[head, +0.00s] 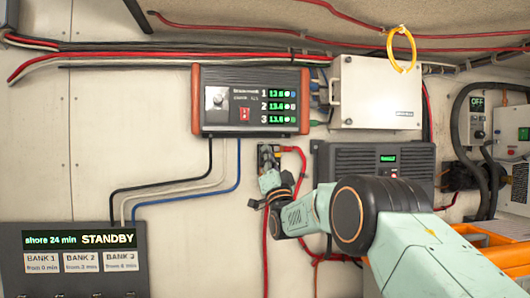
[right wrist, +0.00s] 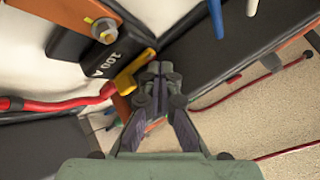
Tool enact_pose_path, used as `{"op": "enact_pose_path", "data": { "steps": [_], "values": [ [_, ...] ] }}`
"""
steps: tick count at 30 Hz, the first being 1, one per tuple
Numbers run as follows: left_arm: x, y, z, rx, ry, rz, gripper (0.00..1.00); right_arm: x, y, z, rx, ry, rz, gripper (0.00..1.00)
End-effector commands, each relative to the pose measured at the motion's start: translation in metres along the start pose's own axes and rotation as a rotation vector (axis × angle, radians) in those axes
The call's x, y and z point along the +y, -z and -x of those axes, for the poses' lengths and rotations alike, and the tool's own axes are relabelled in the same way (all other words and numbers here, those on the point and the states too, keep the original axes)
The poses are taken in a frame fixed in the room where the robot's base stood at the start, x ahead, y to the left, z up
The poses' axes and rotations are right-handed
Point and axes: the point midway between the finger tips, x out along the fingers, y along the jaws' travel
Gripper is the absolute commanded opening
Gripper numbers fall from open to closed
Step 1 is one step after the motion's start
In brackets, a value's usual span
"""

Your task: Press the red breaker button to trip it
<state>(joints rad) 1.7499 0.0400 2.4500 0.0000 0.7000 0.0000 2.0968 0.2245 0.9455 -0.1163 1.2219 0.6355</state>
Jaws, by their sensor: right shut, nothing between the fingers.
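The black breaker body marked 100 A (right wrist: 100,62) is at the upper left of the right wrist view, with a yellow lever (right wrist: 130,75) on its near end. I cannot make out a red button on it. In the head view, the breaker (head: 268,150) is small and partly hidden by my right gripper. My right gripper (right wrist: 160,68) is shut and empty, its fingertips just right of the yellow lever; I cannot tell whether they touch. In the head view the right gripper (head: 268,168) is mostly hidden behind its own wrist. My left gripper is not in view.
A charger panel (head: 250,100) with a red switch (head: 244,114) is above the breaker. A black unit (head: 375,163) is close on the right. Red cable (right wrist: 60,104) and a copper-coloured bar with a bolt (right wrist: 103,30) lie beside the breaker. Bare wall (head: 130,100) is left.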

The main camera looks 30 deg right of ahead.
Motion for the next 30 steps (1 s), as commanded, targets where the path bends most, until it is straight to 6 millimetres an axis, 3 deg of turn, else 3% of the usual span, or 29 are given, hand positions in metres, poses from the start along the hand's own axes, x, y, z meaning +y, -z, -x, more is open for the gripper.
{"op": "enact_pose_path", "data": {
  "steps": [30],
  "values": [
    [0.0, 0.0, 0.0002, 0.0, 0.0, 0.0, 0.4, 0.0037, -0.0042, -0.0053, -0.001, 0.0, 0.0, 0.0]
  ]
}}
